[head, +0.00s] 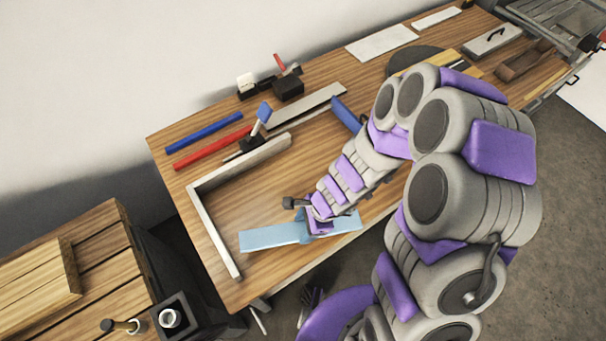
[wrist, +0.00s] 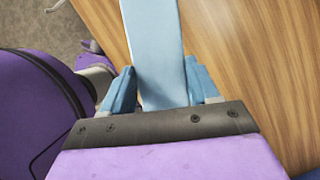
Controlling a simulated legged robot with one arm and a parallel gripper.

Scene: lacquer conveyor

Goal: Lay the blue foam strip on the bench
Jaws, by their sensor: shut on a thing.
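The light blue foam strip (head: 275,236) is a long flat piece over the front part of the wooden bench (head: 265,268) in the head view. My gripper (head: 318,228) is shut on the strip near its middle, with strip showing on both sides. In the wrist view the strip (wrist: 155,45) runs away between the two blue fingers of my gripper (wrist: 162,92). I cannot tell whether the strip touches the bench top or is held just above it. Part of the strip is hidden under my gripper.
A pale L-shaped frame (head: 213,232) lies left of and behind the strip. A blue rod (head: 204,131), a red rod (head: 212,148) and a blue-headed tool (head: 262,115) lie farther back. Bare bench top shows between the strip and the frame.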

